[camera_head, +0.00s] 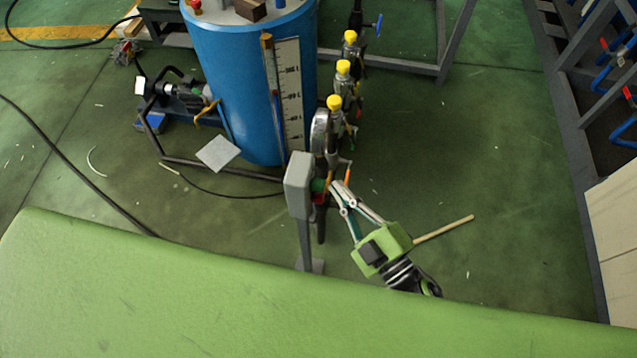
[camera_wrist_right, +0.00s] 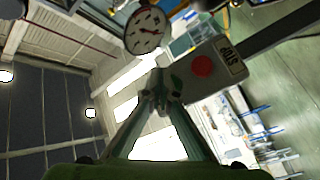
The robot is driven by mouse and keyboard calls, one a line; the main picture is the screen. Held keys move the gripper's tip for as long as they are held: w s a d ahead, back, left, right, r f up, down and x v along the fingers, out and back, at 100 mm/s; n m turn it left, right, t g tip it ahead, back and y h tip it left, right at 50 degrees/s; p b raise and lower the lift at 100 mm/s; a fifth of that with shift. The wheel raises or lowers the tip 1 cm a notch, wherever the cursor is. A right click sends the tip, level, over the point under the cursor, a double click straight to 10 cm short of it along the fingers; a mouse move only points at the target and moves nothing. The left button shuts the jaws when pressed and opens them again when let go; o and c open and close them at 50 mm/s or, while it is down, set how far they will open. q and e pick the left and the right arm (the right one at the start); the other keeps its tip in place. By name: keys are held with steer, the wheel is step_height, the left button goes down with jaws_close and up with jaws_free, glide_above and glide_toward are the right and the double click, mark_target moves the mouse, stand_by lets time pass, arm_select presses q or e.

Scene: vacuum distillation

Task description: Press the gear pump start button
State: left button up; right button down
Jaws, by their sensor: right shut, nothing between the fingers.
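A grey control box (camera_head: 298,184) stands on a grey post, its button side facing right. The green button (camera_head: 318,185) sticks out of that side, with the red button (camera_head: 319,198) below it. In the right wrist view the red button (camera_wrist_right: 202,66) sits beside a STOP label, and the green button (camera_wrist_right: 177,83) is partly hidden by my fingertips. My right gripper (camera_head: 337,188) is shut and empty, its tips just right of the green button. I cannot tell whether they touch it. My left gripper is not in view.
A blue tank (camera_head: 243,80) with a scale stands behind the box. Yellow-capped valves (camera_head: 343,68) line its right side. A round gauge (camera_wrist_right: 146,30) shows close to the box in the wrist view. The green floor (camera_head: 480,150) at right is mostly clear.

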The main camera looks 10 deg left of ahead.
steer(key=d, duration=0.6)
stand_by(0.9)
steer(key=s+d+f+m+g+h, duration=0.1)
steer(key=d+f+m+h, duration=0.3)
steer(key=f, duration=0.6)
steer(key=s+d+f+m+g+h, duration=0.1)
steer(key=d+f+m+h, duration=0.3)
steer(key=f, duration=0.6)
steer(key=s+d+f+m+g+h, duration=0.1)
steer(key=s+d+f+m, duration=0.1)
steer(key=d+f, duration=0.65)
steer(key=s+d+f+m+g+h, duration=0.2)
steer(key=s+f+m+g, duration=0.1)
steer(key=s+f, duration=0.7)
steer(key=s+d+f+m+g+h, duration=0.1)
steer(key=s+f+m+g+h, duration=0.1)
steer(key=s+f+g, duration=0.4)
steer(key=s+f+m, duration=0.1)
steer(key=s+f, duration=0.4)
steer(key=s, duration=0.7)
steer(key=shift+d+g, duration=0.3)
steer(key=shift+d, duration=0.1)
steer(key=shift+s, duration=0.1)
